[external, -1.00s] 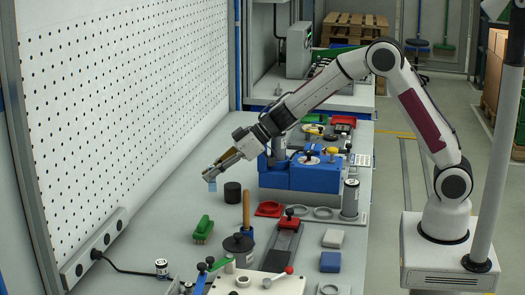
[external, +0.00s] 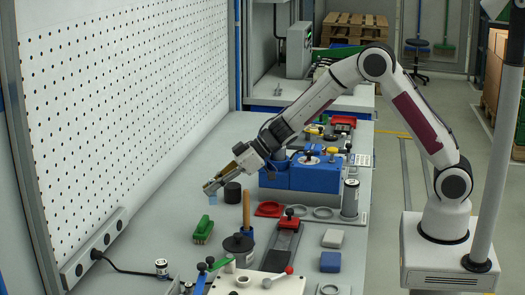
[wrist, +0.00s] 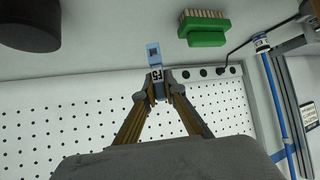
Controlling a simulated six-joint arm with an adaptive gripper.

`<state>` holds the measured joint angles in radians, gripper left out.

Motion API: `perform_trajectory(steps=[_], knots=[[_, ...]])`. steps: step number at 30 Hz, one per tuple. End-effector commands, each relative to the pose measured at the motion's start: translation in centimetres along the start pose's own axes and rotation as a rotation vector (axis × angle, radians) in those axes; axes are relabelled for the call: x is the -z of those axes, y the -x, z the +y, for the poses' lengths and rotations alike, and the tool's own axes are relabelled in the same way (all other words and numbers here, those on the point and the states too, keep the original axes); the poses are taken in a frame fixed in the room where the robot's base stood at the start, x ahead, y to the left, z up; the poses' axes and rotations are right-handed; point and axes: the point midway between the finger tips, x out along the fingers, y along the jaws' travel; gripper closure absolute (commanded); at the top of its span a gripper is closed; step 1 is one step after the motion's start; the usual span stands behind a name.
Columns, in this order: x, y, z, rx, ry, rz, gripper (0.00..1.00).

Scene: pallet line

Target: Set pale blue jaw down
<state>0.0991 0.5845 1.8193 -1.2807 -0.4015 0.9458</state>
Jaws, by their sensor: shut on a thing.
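My gripper (external: 213,187) is shut on the pale blue jaw (external: 213,199), which hangs below the fingertips. In the wrist view the jaw (wrist: 154,54) sticks out beyond the closed fingertips (wrist: 160,88), with a dark square and a white label with dark marks on it. In the external view the jaw is low over the grey bench (external: 185,262), left of a black cylinder (external: 232,193). I cannot tell whether it touches the bench top.
A green brush (external: 203,230) lies nearer the camera, and it also shows in the wrist view (wrist: 206,38). A wooden handle (external: 246,212) stands to the right. A white pegboard (external: 120,110) borders the bench on the left.

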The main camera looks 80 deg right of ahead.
Motion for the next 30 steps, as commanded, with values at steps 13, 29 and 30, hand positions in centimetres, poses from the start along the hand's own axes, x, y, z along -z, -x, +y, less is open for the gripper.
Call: perform_trajectory(steps=[13,29,30], knots=[[-1.4,-1.1,0.0,0.001,0.0,0.001,1.0],[-3.2,-2.4,0.0,0.001,-0.003,-0.002,1.0],[-3.5,-2.6,0.0,0.002,-0.002,-0.003,1.0]])
